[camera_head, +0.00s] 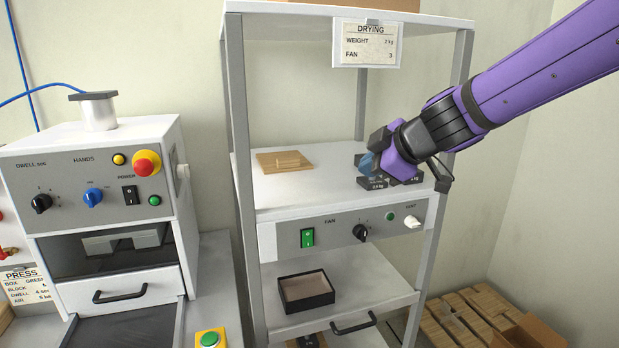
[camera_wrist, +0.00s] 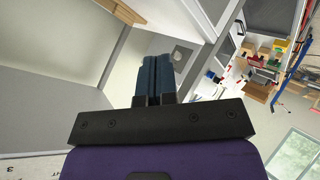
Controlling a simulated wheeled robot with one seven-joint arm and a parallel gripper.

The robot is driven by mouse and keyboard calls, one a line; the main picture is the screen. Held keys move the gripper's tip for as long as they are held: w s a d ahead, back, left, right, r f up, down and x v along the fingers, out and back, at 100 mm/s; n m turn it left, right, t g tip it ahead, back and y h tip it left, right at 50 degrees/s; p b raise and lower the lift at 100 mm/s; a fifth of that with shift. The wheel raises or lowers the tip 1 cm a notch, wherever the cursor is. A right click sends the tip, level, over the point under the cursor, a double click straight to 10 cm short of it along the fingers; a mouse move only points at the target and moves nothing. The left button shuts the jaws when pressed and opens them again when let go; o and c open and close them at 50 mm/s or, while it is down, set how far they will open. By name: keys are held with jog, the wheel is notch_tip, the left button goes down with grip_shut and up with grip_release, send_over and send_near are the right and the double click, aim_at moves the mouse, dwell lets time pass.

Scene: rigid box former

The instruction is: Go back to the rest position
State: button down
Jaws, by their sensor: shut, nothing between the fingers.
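My gripper (camera_head: 368,163) is at the end of the purple arm, over the right side of the rack's middle shelf (camera_head: 325,177). In the wrist view its two blue fingers (camera_wrist: 154,78) are together with nothing between them. Dark weights (camera_head: 373,182) marked in kg sit on the shelf just below and behind the gripper, partly hidden by it. I cannot tell if the fingertips touch them.
A wooden board (camera_head: 284,162) lies at the shelf's left. A black open box (camera_head: 306,291) stands on the lower shelf. The press (camera_head: 95,215) is at left. A drying sign (camera_head: 366,44) hangs above. Wooden pallets (camera_head: 462,318) lie on the floor at right.

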jog(key=s+d+r+m+t+h, duration=0.1)
jog(key=s+d+r+m+h, duration=0.3)
jog(key=d, duration=0.4)
jog(key=s+d+r+m+t+h, duration=0.2)
jog(key=s+d+m+h, duration=0.15)
jog(key=d+m, duration=0.45)
jog(key=s+f+m+g, duration=0.2)
jog(key=s+f+g, duration=0.1)
jog(key=s, duration=0.6)
jog(key=s+d+f+m+g+y, duration=0.1)
jog(key=s+f+m+g, duration=0.1)
jog(key=s, duration=0.6)
jog(key=shift+s+f+g, duration=0.4)
jog(key=shift+f+g, duration=0.25)
jog(key=shift+g, duration=0.05)
